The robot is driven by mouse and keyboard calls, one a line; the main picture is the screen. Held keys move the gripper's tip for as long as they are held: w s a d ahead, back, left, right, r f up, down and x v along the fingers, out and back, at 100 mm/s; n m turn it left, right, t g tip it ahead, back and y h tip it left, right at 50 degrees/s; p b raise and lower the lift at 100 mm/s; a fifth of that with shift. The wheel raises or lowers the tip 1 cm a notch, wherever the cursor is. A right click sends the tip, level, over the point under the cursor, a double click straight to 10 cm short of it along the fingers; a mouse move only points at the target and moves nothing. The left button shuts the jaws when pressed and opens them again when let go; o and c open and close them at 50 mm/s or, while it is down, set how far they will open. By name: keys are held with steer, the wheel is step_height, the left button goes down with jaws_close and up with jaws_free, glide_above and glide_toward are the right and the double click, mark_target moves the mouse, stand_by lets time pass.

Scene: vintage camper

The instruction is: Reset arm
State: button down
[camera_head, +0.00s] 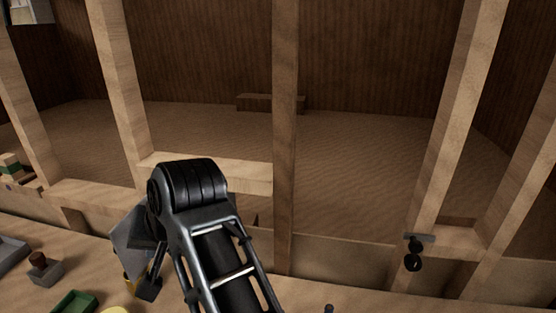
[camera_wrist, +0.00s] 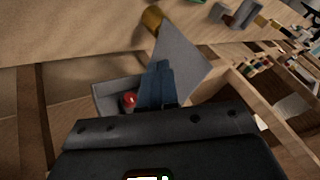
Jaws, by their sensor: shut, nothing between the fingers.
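My gripper (camera_wrist: 158,70) shows in the wrist view with its two fingers together and nothing between them. It points toward a grey flat panel (camera_wrist: 187,58); whether they touch I cannot tell. In the head view my arm (camera_head: 215,240) rises from the bottom edge and bends at a black joint; the fingers are not clear there. Below the fingers in the wrist view is a grey open box (camera_wrist: 105,92) with a red round thing (camera_wrist: 129,99) in it.
A wooden counter (camera_head: 80,262) holds a green tray (camera_head: 75,302) and a grey block with a brown knob (camera_head: 39,262). A yellow cylinder (camera_wrist: 153,18) stands beside the panel. Upright wooden posts (camera_head: 285,130) stand behind the arm, with open floor (camera_head: 370,160) beyond.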

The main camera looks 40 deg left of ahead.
steer(key=w+d+f+m+t+y, duration=0.1)
steer(key=d+f+m+t, duration=0.1)
steer(key=d+f, duration=0.3)
steer(key=w+d+f+m+t+y, duration=0.1)
steer(key=w+d+f+m+t, duration=0.1)
steer(key=d+f, duration=0.4)
steer(key=w+d+f+m+t, duration=0.2)
steer(key=d+f, duration=0.4)
steer(key=d, duration=0.5)
steer(key=shift+d+m+y, duration=0.3)
steer(key=shift+d+y, duration=0.05)
steer(key=shift+y, duration=0.05)
steer(key=s+d+m+t+h, duration=0.25)
steer(key=s+d+t, duration=0.2)
steer(key=d, duration=0.95)
steer(key=s+d+m+t+h, duration=0.25)
steer(key=s+d, duration=0.25)
steer(key=d, duration=0.9)
steer(key=s+d+r+t+h, duration=0.3)
steer(key=s+d+r+h, duration=0.2)
steer(key=s+d+r, duration=0.6)
steer(key=shift+s+d+r+n, duration=0.15)
steer(key=shift+d+r+n, duration=0.2)
steer(key=shift+r, duration=0.6)
